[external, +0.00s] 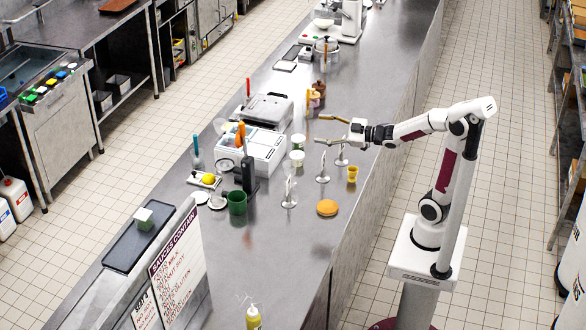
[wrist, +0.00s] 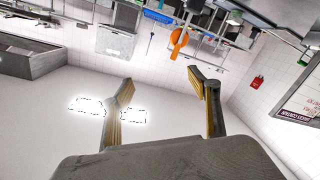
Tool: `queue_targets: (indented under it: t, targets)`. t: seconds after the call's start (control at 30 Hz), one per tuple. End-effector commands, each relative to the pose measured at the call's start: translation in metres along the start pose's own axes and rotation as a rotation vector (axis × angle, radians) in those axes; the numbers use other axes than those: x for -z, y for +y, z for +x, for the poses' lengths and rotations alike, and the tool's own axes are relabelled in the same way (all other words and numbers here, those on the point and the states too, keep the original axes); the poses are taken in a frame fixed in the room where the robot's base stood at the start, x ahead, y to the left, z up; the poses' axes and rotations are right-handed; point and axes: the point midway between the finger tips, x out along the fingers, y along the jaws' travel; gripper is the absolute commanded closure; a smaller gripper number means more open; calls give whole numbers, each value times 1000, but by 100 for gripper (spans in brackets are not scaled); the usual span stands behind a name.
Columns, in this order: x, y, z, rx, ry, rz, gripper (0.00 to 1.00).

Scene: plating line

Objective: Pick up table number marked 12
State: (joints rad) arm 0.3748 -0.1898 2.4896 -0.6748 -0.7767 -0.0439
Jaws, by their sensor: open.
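Three small silver stands with round bases, which look like table-number holders, are on the steel counter: a near one (external: 289,204), a middle one (external: 322,179) and a far one (external: 341,162). I cannot read any number, so I cannot tell which is marked 12. My gripper (external: 325,130) is open and empty, above the counter near the far stand, its fingers pointing left. In the wrist view my gripper (wrist: 160,78) has its fingers wide apart with nothing between them. No stand can be made out there.
An orange round item (external: 327,208), a yellow cup (external: 352,174) and a white-green tub (external: 297,158) stand close to the stands. A green cup (external: 237,203) and a white machine (external: 262,150) are further left. The counter (external: 285,265) is mostly clear toward the front.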

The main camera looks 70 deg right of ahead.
Motion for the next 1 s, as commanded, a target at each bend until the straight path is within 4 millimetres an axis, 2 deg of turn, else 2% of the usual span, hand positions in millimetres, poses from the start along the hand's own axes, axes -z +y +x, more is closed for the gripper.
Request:
queue_targets:
  t: [0.03,0.2,0.47,0.77,1.0]
  targets:
    - [-9,2,3,6,5,1,39]
    - [-31,5,10,31,44,7,39]
    - [-73,12,11,57,81,49,39]
    - [-130,24,0,61,103,136,39]
    - [-179,36,-19,37,107,227,39]
